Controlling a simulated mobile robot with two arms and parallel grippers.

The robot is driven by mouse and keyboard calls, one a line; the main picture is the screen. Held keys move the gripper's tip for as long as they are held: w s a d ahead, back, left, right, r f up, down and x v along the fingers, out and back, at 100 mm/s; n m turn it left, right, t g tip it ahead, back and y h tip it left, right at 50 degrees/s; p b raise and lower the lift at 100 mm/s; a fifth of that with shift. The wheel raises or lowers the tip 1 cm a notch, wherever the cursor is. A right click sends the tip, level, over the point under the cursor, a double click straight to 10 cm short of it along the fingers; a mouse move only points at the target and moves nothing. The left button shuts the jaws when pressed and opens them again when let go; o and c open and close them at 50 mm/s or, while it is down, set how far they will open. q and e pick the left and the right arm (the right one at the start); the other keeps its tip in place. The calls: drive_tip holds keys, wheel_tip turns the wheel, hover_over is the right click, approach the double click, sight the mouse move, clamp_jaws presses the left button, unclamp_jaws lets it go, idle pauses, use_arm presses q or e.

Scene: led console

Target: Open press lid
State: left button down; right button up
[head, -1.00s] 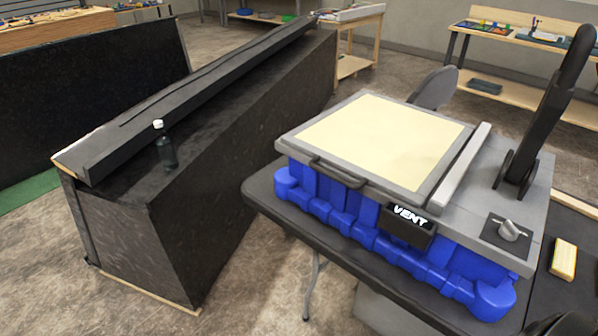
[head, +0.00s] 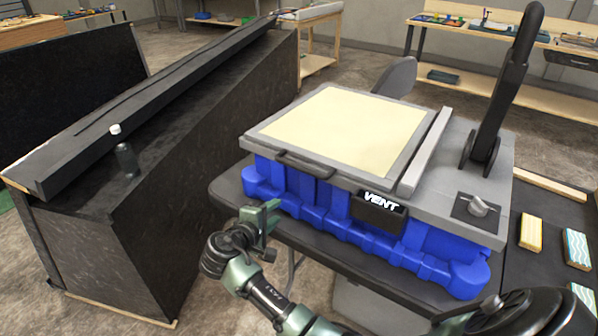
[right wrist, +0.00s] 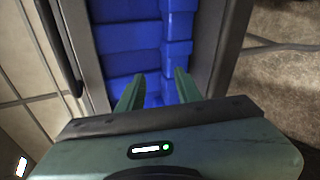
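The press (head: 350,215) has a blue base and a grey top and stands on a black table. Its lid (head: 345,130), a cream panel in a grey frame, lies flat and closed. A dark bar handle (head: 316,169) runs along the lid's front edge. My right gripper (head: 268,213) is in front of the press's left front corner, below and left of the handle, apart from it. In the right wrist view its two green fingers (right wrist: 155,88) are spread and empty, with the blue base beyond and the dark handle (right wrist: 60,45) at the left. My left gripper is not in view.
A VENT display (head: 380,200) and a knob (head: 478,206) are on the press's front and right. A black lever arm (head: 505,85) rises at the right. A dark bench with a bottle (head: 127,158) stands left. Sponges (head: 530,233) lie on the right.

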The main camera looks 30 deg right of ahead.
sight(300, 168)
wheel_tip(300, 168, up, 12)
drive_tip(key=s+d+m+g+h, duration=0.2)
drive_tip(key=m+h, duration=0.1)
drive_tip(key=x, duration=0.7)
drive_tip(key=shift+d+r+p, duration=0.1)
drive_tip(key=shift+r+p, duration=0.05)
drive_tip(key=shift+p, duration=0.2)
drive_tip(key=shift+s, duration=0.1)
clamp_jaws()
idle(0.5)
